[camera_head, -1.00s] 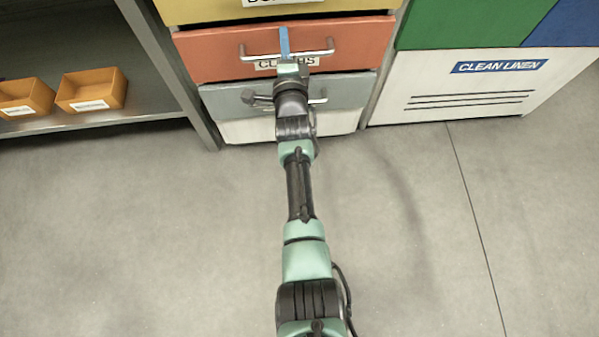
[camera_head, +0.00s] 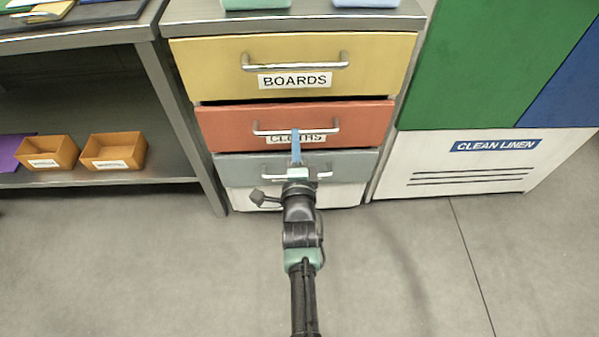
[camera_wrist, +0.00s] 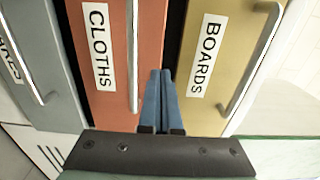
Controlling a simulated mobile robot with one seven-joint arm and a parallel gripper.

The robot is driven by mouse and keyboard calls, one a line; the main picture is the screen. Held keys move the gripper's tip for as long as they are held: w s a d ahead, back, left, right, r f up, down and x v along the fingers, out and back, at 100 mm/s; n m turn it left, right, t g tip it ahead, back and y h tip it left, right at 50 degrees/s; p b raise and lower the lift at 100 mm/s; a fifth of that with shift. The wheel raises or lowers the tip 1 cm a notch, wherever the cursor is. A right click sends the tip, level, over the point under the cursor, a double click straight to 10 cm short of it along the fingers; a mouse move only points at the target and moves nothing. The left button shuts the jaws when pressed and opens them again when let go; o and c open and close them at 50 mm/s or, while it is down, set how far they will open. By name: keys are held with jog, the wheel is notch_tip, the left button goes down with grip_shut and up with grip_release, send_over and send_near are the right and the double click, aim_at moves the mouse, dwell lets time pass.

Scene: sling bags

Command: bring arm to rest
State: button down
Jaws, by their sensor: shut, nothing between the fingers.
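My gripper (camera_head: 296,146) is at the end of my outstretched arm, in front of the drawer unit in the head view. Its blue fingers are together with nothing between them, and they also show in the wrist view (camera_wrist: 161,100). In the head view they overlap the handle and label of the red CLOTHS drawer (camera_head: 220,122); I cannot tell whether they touch it. The CLOTHS drawer shows again in the wrist view (camera_wrist: 112,111), left of the fingers. The yellow BOARDS drawer (camera_head: 215,65) is above it. The grey drawer (camera_head: 235,166) is below, partly hidden by my arm.
At left, a grey shelf (camera_head: 150,182) holds two orange boxes (camera_head: 113,150). The floor (camera_head: 130,270) in front is clear.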

jog(key=s+p, duration=0.3)
jog(key=s, duration=0.3)
jog(key=w+r+n+t, duration=0.2)
jog(key=r+n, duration=0.2)
jog(key=r, duration=1.2)
jog(key=w+r+n+t, duration=0.2)
jog(key=r+n, duration=0.2)
jog(key=r, duration=1.1)
jog(key=s+r+n+t, duration=0.1)
jog(key=s+r+n, duration=0.15)
jog(key=r, duration=0.65)
jog(key=s+r+n+t, duration=0.2)
jog(key=s+r, duration=0.2)
jog(key=r, duration=0.5)
jog(key=s+a+r+n+t, duration=0.25)
jog(key=s+r+n, duration=0.35)
jog(key=s+r, duration=0.8)
notch_tip(320, 180, up, 25)
jog(key=p, duration=2.7)
jog(key=shift+w+d, duration=0.15)
jog(key=shift+d, duration=0.3)
jog(key=shift+m, duration=0.25)
